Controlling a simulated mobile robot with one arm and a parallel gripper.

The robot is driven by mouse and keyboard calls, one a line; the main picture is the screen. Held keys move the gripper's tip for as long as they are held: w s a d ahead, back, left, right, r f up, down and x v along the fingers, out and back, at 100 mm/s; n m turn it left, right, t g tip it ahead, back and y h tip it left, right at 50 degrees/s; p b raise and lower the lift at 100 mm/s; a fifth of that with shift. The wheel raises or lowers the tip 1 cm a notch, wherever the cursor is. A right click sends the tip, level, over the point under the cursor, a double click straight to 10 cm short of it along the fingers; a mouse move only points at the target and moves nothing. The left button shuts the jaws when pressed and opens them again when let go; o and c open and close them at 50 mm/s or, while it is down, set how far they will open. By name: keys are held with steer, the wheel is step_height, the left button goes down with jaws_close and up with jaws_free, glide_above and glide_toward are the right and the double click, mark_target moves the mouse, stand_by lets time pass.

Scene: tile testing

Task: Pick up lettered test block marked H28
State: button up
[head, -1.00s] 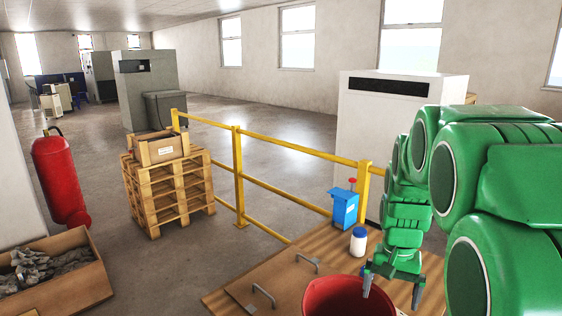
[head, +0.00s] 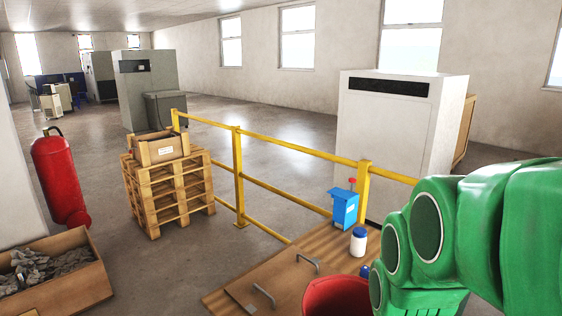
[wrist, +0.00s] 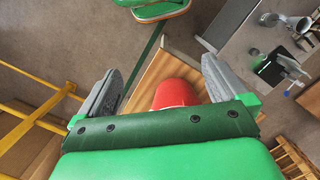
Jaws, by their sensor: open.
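I cannot make out a block marked H28 in either view. In the wrist view, my gripper (wrist: 163,74) is open, its two grey fingers spread apart with nothing between their tips. A red bin (wrist: 175,93) shows below and beyond the fingers, over a wooden bench top (wrist: 150,78). In the head view, my green arm fills the lower right and my gripper does not show. The red bin (head: 334,297) is at the bottom edge, its inside mostly out of view. My arm hides the bench's right part.
On the bench (head: 235,297) stand a blue box-like device (head: 344,208) with a red knob and a white jar (head: 358,242) with a blue lid. A yellow railing (head: 290,148) runs behind. A crate of rubble (head: 62,275) and a fire extinguisher (head: 60,178) are left.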

steer(key=shift+n, duration=0.4)
steer(key=s, duration=0.4)
steer(key=shift+a+f, duration=0.3)
steer(key=shift+a, duration=0.05)
steer(key=shift+c, duration=0.6)
steer(key=shift+r, duration=0.15)
